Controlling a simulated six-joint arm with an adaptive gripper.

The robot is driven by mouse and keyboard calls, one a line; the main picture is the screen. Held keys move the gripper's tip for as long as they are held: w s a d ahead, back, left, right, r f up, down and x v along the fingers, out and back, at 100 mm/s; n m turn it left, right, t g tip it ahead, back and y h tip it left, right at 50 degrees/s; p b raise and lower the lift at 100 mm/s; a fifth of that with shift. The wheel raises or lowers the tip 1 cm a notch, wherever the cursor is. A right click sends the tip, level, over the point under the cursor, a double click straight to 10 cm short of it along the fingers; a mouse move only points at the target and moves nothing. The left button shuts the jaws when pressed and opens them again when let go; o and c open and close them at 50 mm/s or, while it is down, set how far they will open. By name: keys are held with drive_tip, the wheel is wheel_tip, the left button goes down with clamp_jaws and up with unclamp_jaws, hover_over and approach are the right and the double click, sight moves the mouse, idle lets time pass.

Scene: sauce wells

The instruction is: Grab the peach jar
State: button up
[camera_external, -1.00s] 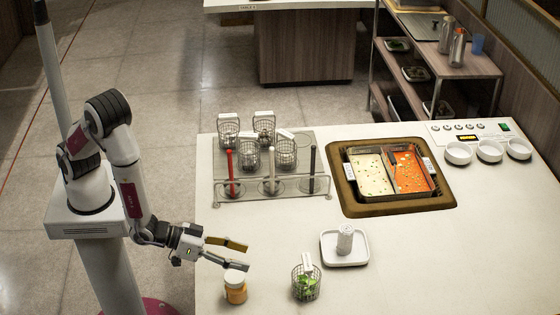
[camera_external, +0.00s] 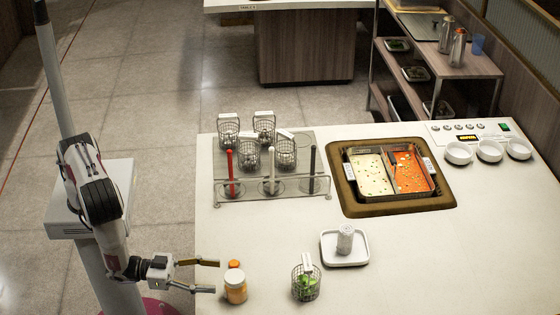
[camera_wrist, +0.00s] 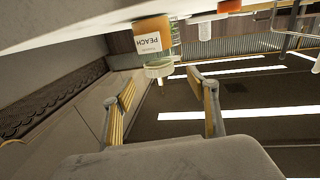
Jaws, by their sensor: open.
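The peach jar (camera_external: 235,288) stands upright near the front left of the white counter, with an orange body and a pale lid. In the wrist view the peach jar (camera_wrist: 153,38) appears upside down, its PEACH label readable, beyond my fingertips. My gripper (camera_external: 217,276) is open and empty just left of the jar, its fingers pointing toward it. The fingers also frame a gap in the wrist view (camera_wrist: 160,80). The jar is not between the fingers.
A small orange round thing (camera_external: 234,264) is just behind the jar. A wire basket with greens (camera_external: 306,284) stands to its right. A white tray (camera_external: 345,261) holds a can. The basket rack (camera_external: 325,197) and hot pot (camera_external: 350,208) are farther back.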

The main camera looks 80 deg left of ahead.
sight(233, 276)
drive_tip(key=shift+s+a+f, duration=0.1)
drive_tip(key=shift+s+f, duration=0.2)
drive_tip(key=shift+s, duration=0.15)
drive_tip(key=shift+w+d, duration=0.25)
drive_tip(key=shift+w, duration=1.05)
drive_tip(key=shift+w, duration=0.1)
drive_tip(key=shift+w+d+r, duration=0.1)
drive_tip(key=shift+w+d, duration=0.05)
drive_tip(key=shift+w, duration=0.65)
drive_tip(key=shift+w+d+r, duration=0.15)
drive_tip(key=shift+w+d, duration=0.05)
drive_tip(key=shift+w, duration=0.65)
drive_tip(key=shift+w+d+r, duration=0.1)
drive_tip(key=shift+w+d, duration=0.05)
drive_tip(key=shift+w, duration=0.65)
clamp_jaws()
